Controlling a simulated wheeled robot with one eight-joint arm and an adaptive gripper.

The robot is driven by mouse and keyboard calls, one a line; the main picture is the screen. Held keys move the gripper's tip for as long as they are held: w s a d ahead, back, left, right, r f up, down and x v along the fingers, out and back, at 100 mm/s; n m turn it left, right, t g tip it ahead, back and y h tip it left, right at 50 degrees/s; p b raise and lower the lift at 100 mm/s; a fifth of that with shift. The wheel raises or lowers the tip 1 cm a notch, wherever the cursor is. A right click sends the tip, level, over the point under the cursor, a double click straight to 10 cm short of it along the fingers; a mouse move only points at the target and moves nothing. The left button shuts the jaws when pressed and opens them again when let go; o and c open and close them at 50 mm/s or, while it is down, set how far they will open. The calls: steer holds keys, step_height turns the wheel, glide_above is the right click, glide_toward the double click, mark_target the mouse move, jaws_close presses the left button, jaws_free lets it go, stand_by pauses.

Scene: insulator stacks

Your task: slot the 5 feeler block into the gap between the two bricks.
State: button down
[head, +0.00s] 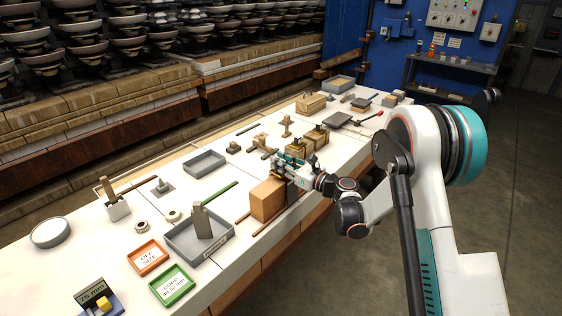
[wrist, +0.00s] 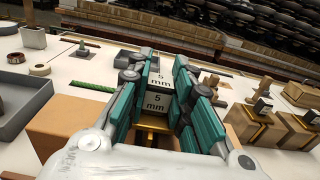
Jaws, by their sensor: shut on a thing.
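My gripper (wrist: 155,90) is shut on the 5 feeler block (wrist: 155,103), which shows white "5 mm" labels and a brass part below between the teal fingers. In the head view my gripper (head: 287,165) is low over the bench, just above and behind a tan brick (head: 267,200). That brick also shows at the left of the wrist view (wrist: 68,122), beside the fingers. The second brick is mostly hidden by my gripper and cannot be made out clearly. The gap and the block's lower end are hidden, so I cannot tell whether the block is in the gap.
Two wooden blocks with brass and labelled pieces (wrist: 250,125) stand right of my gripper in the wrist view. A grey tray (head: 181,248) with an upright block stands left of the tan brick. Orange (head: 136,268) and green (head: 158,295) trays sit nearer the front.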

steer(key=shift+f, duration=1.1)
steer(key=c, duration=1.3)
jaws_free()
steer(key=shift+c, duration=0.2)
steer(key=v, duration=1.2)
steer(key=shift+r, duration=0.1)
